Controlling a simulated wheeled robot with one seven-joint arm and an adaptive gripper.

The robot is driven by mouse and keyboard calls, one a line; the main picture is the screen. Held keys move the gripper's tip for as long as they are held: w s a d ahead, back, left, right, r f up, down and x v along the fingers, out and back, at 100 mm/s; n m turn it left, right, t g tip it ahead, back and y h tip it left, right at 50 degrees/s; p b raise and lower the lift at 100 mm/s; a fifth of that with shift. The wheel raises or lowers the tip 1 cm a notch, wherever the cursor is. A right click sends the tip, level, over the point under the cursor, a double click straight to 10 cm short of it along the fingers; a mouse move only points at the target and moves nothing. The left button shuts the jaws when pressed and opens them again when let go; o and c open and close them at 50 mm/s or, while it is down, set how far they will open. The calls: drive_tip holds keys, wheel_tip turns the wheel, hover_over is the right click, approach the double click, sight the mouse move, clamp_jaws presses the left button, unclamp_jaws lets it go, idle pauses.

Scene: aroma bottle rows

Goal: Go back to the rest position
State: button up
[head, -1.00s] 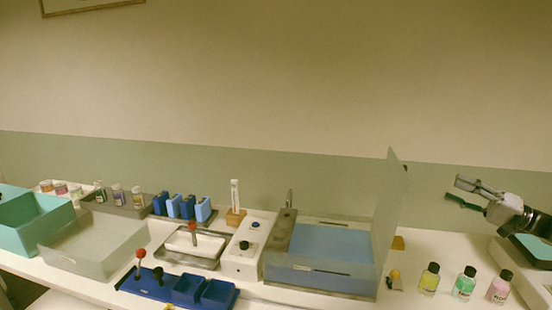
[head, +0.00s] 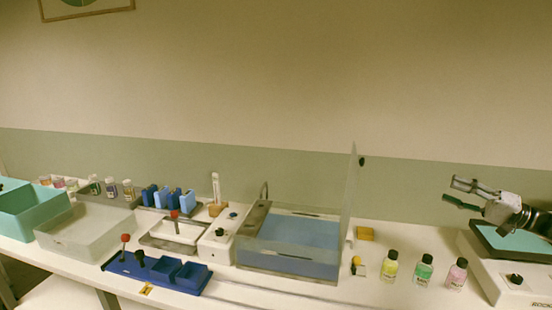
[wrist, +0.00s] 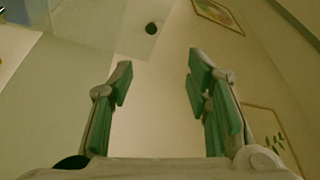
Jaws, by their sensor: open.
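My gripper (head: 462,192) is at the right of the head view, raised above the bench. Its fingers point left and are spread apart with nothing between them. In the wrist view the two green-padded fingers (wrist: 160,90) stand well apart, with wall behind them. A row of three bottles with black caps stands on the bench below and left of my gripper: yellow (head: 389,266), green (head: 424,271) and pink (head: 457,275).
A clear upright panel (head: 350,200) stands beside the blue basin (head: 290,262), left of the bottles. A white device with a teal top (head: 500,240) sits below my arm. Trays, racks and bins fill the left.

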drive_tip(key=s+a+n+g+h, duration=0.25)
drive_tip(key=a+g, duration=0.25)
drive_tip(key=a, duration=1)
drive_tip(key=s+a+n+g+h, duration=0.1)
drive_tip(key=a+g+h, duration=0.4)
drive_tip(key=a, duration=1)
drive_tip(key=s+a+r+h, duration=0.2)
drive_tip(key=s+a+h, duration=0.1)
drive_tip(key=s, duration=0.4)
drive_tip(key=s+a+r+h, duration=0.2)
drive_tip(key=s+a+h, duration=0.1)
drive_tip(key=s, duration=0.3)
drive_tip(key=s+d+r+t+h, duration=0.1)
drive_tip(key=s+t+h, duration=0.1)
drive_tip(key=s, duration=1.5)
drive_tip(key=shift+s+d+r+t, duration=0.25)
drive_tip(key=shift+r+t, duration=0.1)
drive_tip(key=shift+t, duration=0.35)
